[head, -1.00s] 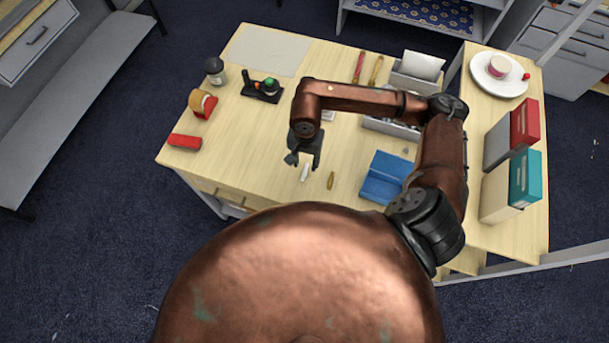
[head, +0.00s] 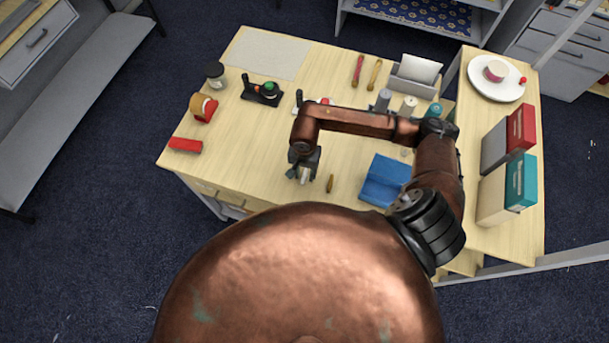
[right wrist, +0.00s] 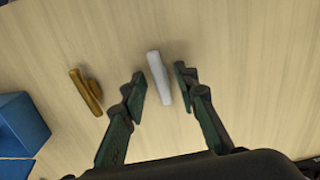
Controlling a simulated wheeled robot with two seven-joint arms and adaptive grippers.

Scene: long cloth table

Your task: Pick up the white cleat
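The white cleat (right wrist: 158,78) lies on the table in the right wrist view, between the fingertips of my right gripper (right wrist: 160,85). The fingers are open, with a gap on each side of the cleat. In the head view my right gripper (head: 304,170) is low over the table near its front edge, and the white cleat (head: 304,176) shows partly at the fingers. A brass-coloured cleat (right wrist: 87,92) lies to the left in the wrist view; it also shows in the head view (head: 330,184). My left gripper is not in view.
A blue tray (head: 385,180) sits right of the gripper; its edge shows in the wrist view (right wrist: 22,125). A red block (head: 185,145), a tape dispenser (head: 203,107), a jar (head: 215,73) and a black device (head: 262,92) stand at left. Table between is clear.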

